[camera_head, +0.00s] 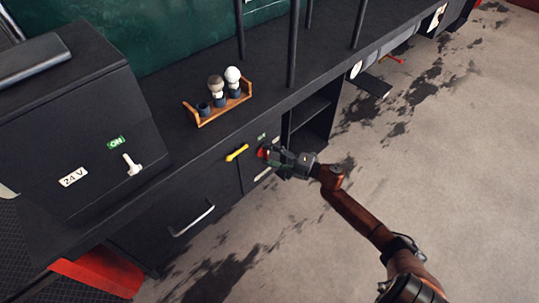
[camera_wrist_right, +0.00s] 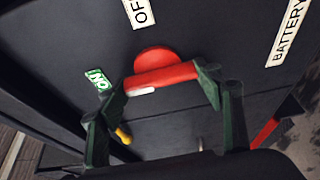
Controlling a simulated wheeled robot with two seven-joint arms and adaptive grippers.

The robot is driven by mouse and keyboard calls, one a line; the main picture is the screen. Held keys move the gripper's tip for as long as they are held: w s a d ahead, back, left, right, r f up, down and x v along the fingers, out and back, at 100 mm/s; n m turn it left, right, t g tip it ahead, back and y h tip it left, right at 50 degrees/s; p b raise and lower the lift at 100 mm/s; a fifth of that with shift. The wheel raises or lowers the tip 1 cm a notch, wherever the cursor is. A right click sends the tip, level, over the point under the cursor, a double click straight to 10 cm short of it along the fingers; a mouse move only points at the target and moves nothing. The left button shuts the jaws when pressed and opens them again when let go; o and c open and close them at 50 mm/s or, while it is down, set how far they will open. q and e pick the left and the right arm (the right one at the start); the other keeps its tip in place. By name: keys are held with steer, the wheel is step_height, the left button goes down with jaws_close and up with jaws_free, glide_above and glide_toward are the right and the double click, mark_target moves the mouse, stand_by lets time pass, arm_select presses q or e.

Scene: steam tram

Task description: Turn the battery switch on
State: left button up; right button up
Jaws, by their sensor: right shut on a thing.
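The battery switch is a red bar handle (camera_wrist_right: 165,76) on a round red base (camera_wrist_right: 154,57), set in a dark panel. In the right wrist view, a green ON label (camera_wrist_right: 98,80) lies left of it, an OFF label (camera_wrist_right: 140,12) above it, and a BATTERY label (camera_wrist_right: 287,32) to the right. My right gripper (camera_wrist_right: 161,84) is shut on the handle, a finger at each end. The handle's left end, with a white mark (camera_wrist_right: 140,91), lies towards the ON label. In the head view, the gripper (camera_head: 272,156) covers most of the red switch (camera_head: 263,152). My left gripper is out of view.
A yellow handle (camera_head: 237,152) is just left of the switch. A wooden rack (camera_head: 222,104) with bulbs stands on the counter above. A 24 V box (camera_head: 95,165) with its own white lever (camera_head: 132,164) is at the left. The stained floor at right is open.

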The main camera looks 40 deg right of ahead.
steer(key=o, duration=1.2)
steer(key=shift+c, duration=0.2)
steer(key=shift+s, duration=0.1)
steer(key=v, duration=1.2)
